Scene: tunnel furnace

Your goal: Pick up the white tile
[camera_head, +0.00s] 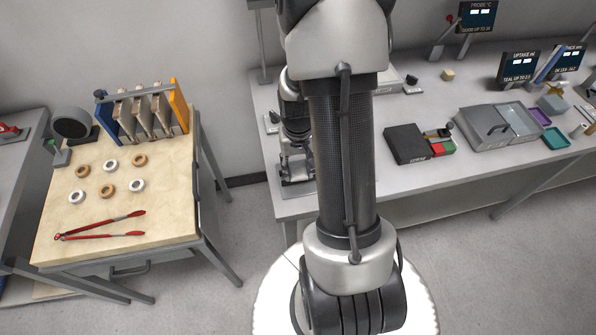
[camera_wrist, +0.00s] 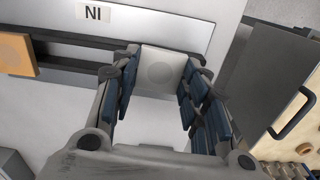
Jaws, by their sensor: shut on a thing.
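The white tile (camera_wrist: 162,68) shows in the wrist view as a pale square plate with a faint round mark. It sits between the blue-padded fingers of my gripper (camera_wrist: 158,85), which is shut on it. The tile is beside dark rails (camera_wrist: 75,52) on a white surface, below a label reading NI (camera_wrist: 93,13). I cannot tell whether it still touches the rails. In the head view my gripper (camera_head: 296,168) is low over the left end of the grey bench, partly hidden by my arm, and the tile cannot be made out.
An orange block (camera_wrist: 17,55) is at the rails' left end. The grey bench (camera_head: 430,180) also bears a black box (camera_head: 407,143) and a grey case (camera_head: 487,130). The wooden table (camera_head: 175,215) at left holds rings, red tongs (camera_head: 100,227) and a rack of plates (camera_head: 145,112).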

